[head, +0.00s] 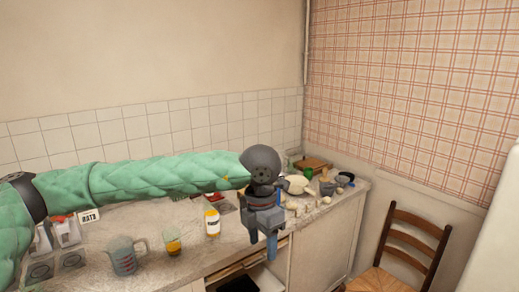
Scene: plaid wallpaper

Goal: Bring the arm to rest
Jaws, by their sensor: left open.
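My left arm, in a green quilted sleeve, comes in from the left and stretches across the head view above the counter. My left gripper (262,247) hangs at its end, pointing down, open, near the counter's front edge. I see nothing between its fingers. It hides part of the counter and some of the small things behind it. My right gripper is not in view.
On the counter (205,264) stand a measuring jug (124,256), a glass with yellow contents (172,243) and a yellow-and-white container (212,222). Several dishes crowd the far end. Below, a drawer or cupboard looks open. A wooden chair (411,247) stands at right.

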